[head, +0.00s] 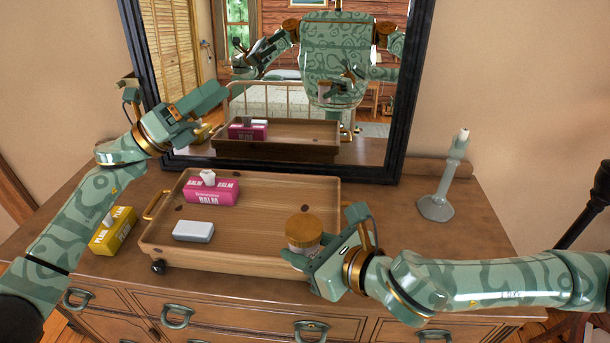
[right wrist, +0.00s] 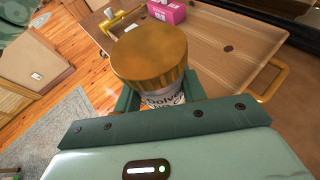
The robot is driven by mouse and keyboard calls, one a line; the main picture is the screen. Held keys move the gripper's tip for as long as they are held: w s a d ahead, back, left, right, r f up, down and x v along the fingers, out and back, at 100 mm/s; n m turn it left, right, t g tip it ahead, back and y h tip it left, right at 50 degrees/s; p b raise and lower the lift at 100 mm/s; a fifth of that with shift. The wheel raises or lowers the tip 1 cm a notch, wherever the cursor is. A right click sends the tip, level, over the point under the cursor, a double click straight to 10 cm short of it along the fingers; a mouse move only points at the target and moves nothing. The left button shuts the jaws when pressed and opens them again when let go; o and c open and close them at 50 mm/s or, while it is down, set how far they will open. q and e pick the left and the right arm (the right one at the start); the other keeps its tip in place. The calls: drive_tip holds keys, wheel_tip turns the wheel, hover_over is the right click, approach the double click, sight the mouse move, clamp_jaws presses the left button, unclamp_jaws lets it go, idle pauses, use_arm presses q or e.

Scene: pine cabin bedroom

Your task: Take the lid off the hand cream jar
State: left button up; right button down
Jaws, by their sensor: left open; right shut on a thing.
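The hand cream jar (head: 297,249) is upright at the front right corner of the tray, with its wide copper-gold lid (head: 303,229) on top. My right gripper (head: 299,256) is shut on the jar's body, below the lid. In the right wrist view, the lid (right wrist: 150,52) shows large, and the labelled jar body (right wrist: 164,98) sits between the fingers, partly hidden by them. Whether the jar touches anything beneath is hard to tell. My left gripper (head: 196,116) is open and empty, above the tray's back left in front of the mirror, apart from the jar.
The wooden tray (head: 262,205) with brass handles stands on the dresser (head: 455,262). It holds a pink balm box (head: 211,190) and a pale grey block (head: 193,231). The mirror (head: 300,60) rises behind.

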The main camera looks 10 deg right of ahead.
use_arm(q)
drive_tip(key=s+d+r+m+g+y, duration=0.4)
drive_tip(key=s+d+m+g, duration=0.55)
drive_tip(key=d+m, duration=0.3)
drive_tip(key=m+t+y, duration=0.4)
drive_tip(key=m+y, duration=0.9)
drive_tip(key=y, duration=0.6)
hover_over(306, 226)
wheel_tip(306, 226, down, 9)
drive_tip(key=shift+f, duration=0.2)
wheel_tip(306, 226, down, 8)
drive_tip(key=shift+a+r, duration=0.1)
drive_tip(key=c, duration=1)
